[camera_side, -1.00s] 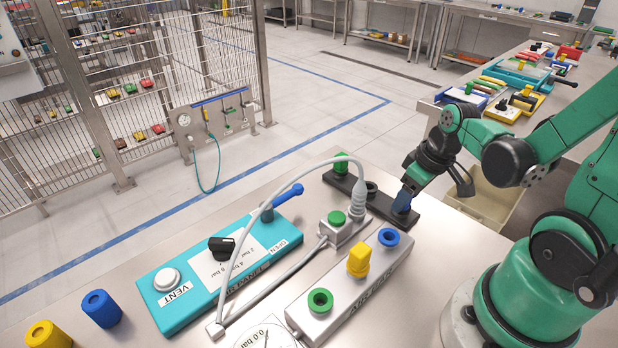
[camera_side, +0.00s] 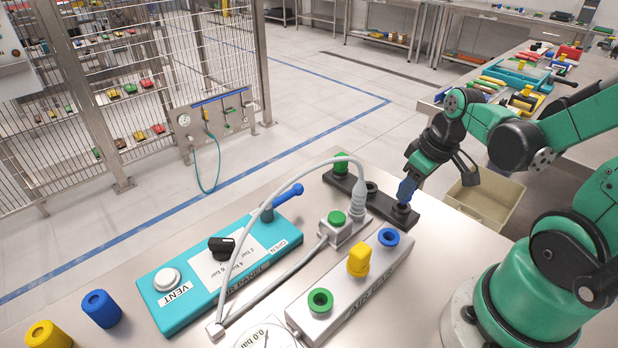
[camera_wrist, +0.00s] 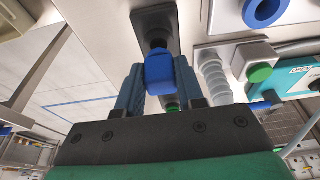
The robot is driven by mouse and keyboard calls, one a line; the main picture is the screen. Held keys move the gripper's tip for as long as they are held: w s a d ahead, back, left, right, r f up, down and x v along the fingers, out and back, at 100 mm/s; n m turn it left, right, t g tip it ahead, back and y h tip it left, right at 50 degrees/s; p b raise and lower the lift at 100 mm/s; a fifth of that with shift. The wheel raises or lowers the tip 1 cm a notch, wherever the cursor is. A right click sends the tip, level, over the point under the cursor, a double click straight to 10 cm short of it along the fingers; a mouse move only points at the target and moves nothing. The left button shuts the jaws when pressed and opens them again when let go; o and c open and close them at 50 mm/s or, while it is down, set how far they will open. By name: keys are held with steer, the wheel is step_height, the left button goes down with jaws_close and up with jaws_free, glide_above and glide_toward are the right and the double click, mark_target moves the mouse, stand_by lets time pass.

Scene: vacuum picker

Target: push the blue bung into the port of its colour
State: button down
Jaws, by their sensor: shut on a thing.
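The blue bung (camera_side: 406,188) is held between the fingers of my gripper (camera_side: 410,178), just above the right end of the black rack (camera_side: 387,202). It also shows between the two fingertips in the wrist view (camera_wrist: 159,73). Whether its lower end is fully clear of the rack is hard to tell. The blue-ringed port (camera_side: 389,237) is on the grey air block (camera_side: 340,290), nearer the side camera than the rack, and looks empty. Part of its ring shows at the top of the wrist view (camera_wrist: 263,10).
The block also has a yellow plug (camera_side: 358,261) and a green-ringed port (camera_side: 320,301). A green bung (camera_side: 342,162) stands at the rack's far end. A grey hose (camera_side: 268,262) arches beside the teal panel (camera_side: 175,300). Blue (camera_side: 101,309) and yellow (camera_side: 48,335) cylinders stand at lower left.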

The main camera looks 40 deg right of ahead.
steer(key=shift+w+v, duration=0.15)
steer(key=shift+v, duration=0.55)
steer(key=shift+w+v, duration=0.2)
steer(key=shift+v, duration=0.5)
steer(key=shift+r, duration=0.1)
steer(key=shift+s+a+r, duration=0.15)
steer(key=shift+a+r, duration=0.15)
steer(key=shift+a, duration=0.2)
steer(key=s+a+r, duration=0.3)
steer(key=a+r, duration=0.2)
steer(key=a, duration=0.3)
steer(key=x, duration=0.4)
steer(key=shift+s+f, duration=0.2)
steer(key=shift+s, duration=0.15)
steer(key=shift+s+x, duration=0.25)
steer(key=shift+x, duration=0.7)
